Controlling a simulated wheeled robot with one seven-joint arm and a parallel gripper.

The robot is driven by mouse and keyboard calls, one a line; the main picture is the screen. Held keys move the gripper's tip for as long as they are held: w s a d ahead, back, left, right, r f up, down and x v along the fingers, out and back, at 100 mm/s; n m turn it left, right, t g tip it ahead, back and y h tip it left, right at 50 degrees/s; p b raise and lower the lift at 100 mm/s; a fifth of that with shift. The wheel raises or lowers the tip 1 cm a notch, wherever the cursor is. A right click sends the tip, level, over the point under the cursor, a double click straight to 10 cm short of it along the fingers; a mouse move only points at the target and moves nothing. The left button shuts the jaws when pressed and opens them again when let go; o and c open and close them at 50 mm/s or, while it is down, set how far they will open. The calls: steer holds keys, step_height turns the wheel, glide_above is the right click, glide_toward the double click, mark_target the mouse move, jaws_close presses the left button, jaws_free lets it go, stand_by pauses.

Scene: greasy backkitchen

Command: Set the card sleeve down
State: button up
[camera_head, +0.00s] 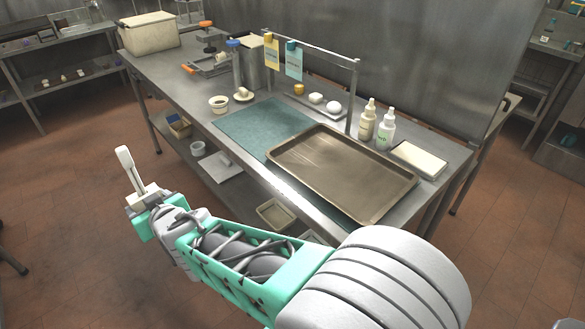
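My gripper (140,194) is at the lower left, over the floor in front of the metal table and apart from it. A pale, narrow, paddle-shaped piece (126,162) stands up from its end. I cannot tell whether this is a finger or a thing held edge-on, or whether the fingers are open or shut. A yellow card sleeve (271,55) and a teal card sleeve (293,62) hang from the metal rail at the table's back, well away from my gripper.
The metal table (190,98) bears a teal mat (255,128) and a large brown tray (340,170). Two bottles (367,120), a shallow pale tray (419,159), cups and a beige box (150,32) stand around them. Bare tabletop shows left of the mat.

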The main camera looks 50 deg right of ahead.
steer(key=s+d+r+m+g+h, duration=0.2)
steer(key=d+m+h, duration=0.3)
steer(key=d, duration=0.8)
steer(key=s+d+r+m+g+h, duration=0.2)
steer(key=d+r+m+g+h, duration=0.15)
steer(key=d, duration=1.05)
steer(key=s+d+r+m+g+h, duration=0.2)
steer(key=s+d+m+g, duration=0.3)
steer(key=s+d, duration=0.3)
steer(key=s+d+r+m+g+h, duration=0.25)
steer(key=s+d+m+g, duration=0.25)
steer(key=s+d, duration=0.25)
steer(key=shift+t+y, duration=0.25)
steer(key=shift+y, duration=0.15)
steer(key=s+d+f, duration=0.1)
steer(key=d+f, duration=0.2)
steer(key=d, duration=0.1)
steer(key=s+d+f, duration=0.2)
steer(key=d+f, duration=0.1)
steer(key=d, duration=0.1)
steer(key=s+d+f, duration=0.2)
steer(key=d+f, duration=0.1)
steer(key=d, duration=0.1)
steer(key=shift+d, duration=0.35)
steer(key=f, duration=0.3)
steer(key=shift+d+f, duration=0.2)
steer(key=shift+f, duration=0.15)
steer(key=shift+f, duration=0.1)
